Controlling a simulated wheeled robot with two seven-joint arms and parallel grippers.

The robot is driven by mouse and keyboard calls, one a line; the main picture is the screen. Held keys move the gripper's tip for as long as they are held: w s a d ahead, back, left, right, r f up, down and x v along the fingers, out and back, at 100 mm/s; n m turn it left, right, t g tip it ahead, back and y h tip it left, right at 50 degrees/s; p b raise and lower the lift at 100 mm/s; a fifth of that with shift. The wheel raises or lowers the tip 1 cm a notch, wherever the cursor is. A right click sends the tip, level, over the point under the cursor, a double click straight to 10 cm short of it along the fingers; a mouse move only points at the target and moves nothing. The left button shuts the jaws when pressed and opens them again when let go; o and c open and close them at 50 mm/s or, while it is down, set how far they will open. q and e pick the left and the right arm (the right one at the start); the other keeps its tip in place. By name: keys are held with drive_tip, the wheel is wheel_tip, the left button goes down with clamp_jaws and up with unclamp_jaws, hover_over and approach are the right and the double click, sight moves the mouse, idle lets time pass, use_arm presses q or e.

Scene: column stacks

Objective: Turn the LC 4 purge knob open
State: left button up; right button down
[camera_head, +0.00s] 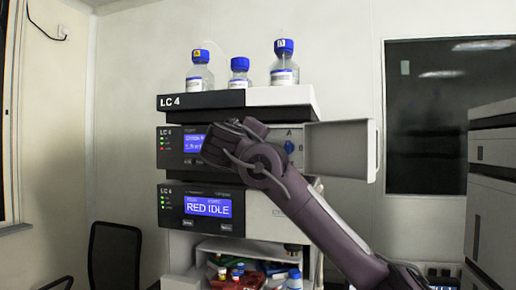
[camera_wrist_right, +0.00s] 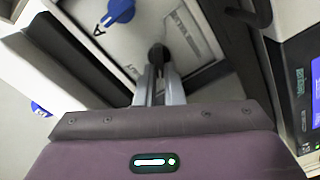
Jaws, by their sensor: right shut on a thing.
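The LC 4 stack (camera_head: 205,101) stands ahead in the head view. My right arm comes in from the right and covers part of its upper module. In the right wrist view, my right gripper (camera_wrist_right: 158,80) is shut on a small black knob (camera_wrist_right: 157,53) on the pale panel, which appears to be the purge knob. The fingers hide its lower part, and I cannot tell how far it is turned. A blue knob (camera_wrist_right: 118,11) beside the letter A is apart from the fingers; it also shows in the head view (camera_head: 289,147). My left gripper is not in view.
An open door (camera_head: 343,150) sticks out right of the upper module, close to my right arm. Several blue-capped bottles (camera_head: 285,66) stand on top. A lower module (camera_head: 208,207) reads RED IDLE. Cluttered shelf below; black chair (camera_head: 115,255) at left.

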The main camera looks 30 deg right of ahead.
drive_tip(key=shift+a+f+n, duration=0.1)
drive_tip(key=shift+f+n, duration=0.05)
drive_tip(key=shift+n, duration=1.85)
drive_tip(key=c, duration=1.5)
unclamp_jaws()
drive_tip(key=shift+w, duration=0.1)
drive_tip(key=shift+c, duration=0.2)
drive_tip(key=shift+f, duration=0.15)
